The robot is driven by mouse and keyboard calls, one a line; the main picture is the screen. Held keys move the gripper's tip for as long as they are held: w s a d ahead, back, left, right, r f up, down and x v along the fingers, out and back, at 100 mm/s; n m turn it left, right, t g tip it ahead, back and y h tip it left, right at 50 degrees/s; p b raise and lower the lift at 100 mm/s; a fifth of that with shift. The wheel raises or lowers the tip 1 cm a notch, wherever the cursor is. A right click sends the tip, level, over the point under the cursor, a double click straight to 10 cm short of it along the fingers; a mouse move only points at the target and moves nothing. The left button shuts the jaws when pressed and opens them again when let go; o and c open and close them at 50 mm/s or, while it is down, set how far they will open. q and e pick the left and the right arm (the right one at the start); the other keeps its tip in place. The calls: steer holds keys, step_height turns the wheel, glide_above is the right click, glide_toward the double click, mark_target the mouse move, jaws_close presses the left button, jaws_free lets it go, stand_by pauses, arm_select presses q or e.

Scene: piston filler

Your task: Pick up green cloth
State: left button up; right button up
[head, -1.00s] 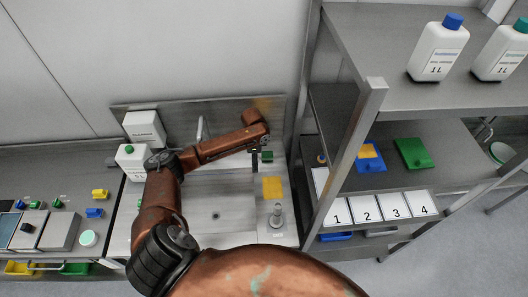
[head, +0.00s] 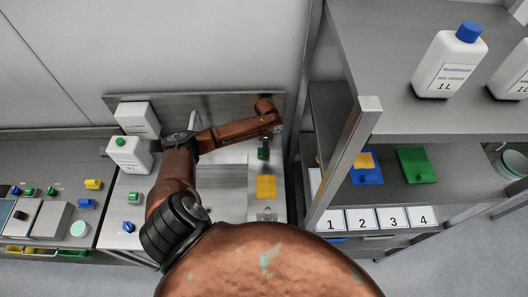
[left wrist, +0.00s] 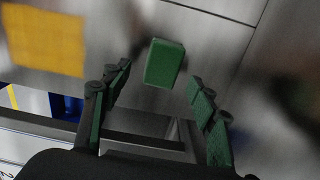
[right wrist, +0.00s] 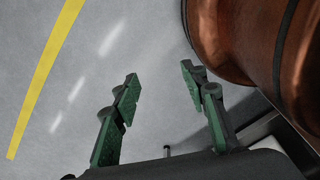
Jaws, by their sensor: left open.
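The green cloth (left wrist: 165,63) shows in the left wrist view as a small folded green block on a grey metal surface. My left gripper (left wrist: 158,80) is open, its two green-padded fingers on either side below the cloth in the picture. The cloth appears ahead of the fingertips, and I cannot tell the remaining distance. In the head view, a small dark green patch (head: 263,154) shows under the end of my left arm; I cannot tell cloth from finger pad there. My right gripper (right wrist: 159,76) is open and empty over grey floor.
A yellow cloth (head: 266,187) lies close by on the worktop; it also shows in the left wrist view (left wrist: 45,40). A metal shelf post (head: 345,160) stands just to the right. A green mat (head: 416,165) and a blue mat (head: 368,177) lie on the shelf.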

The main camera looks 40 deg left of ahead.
arm_select(q)
step_height(320, 180, down, 2)
steer(key=shift+w+f, duration=0.15)
steer(key=shift+f, duration=0.25)
steer(key=shift+c, duration=1.3)
steer(key=c, duration=0.9)
arm_select(e)
steer(key=shift+w+d+r, duration=0.1)
steer(key=shift+w, duration=0.45)
steer(key=shift+w+d+r, duration=0.1)
steer(key=shift+w, duration=0.4)
steer(key=shift+w, duration=0.15)
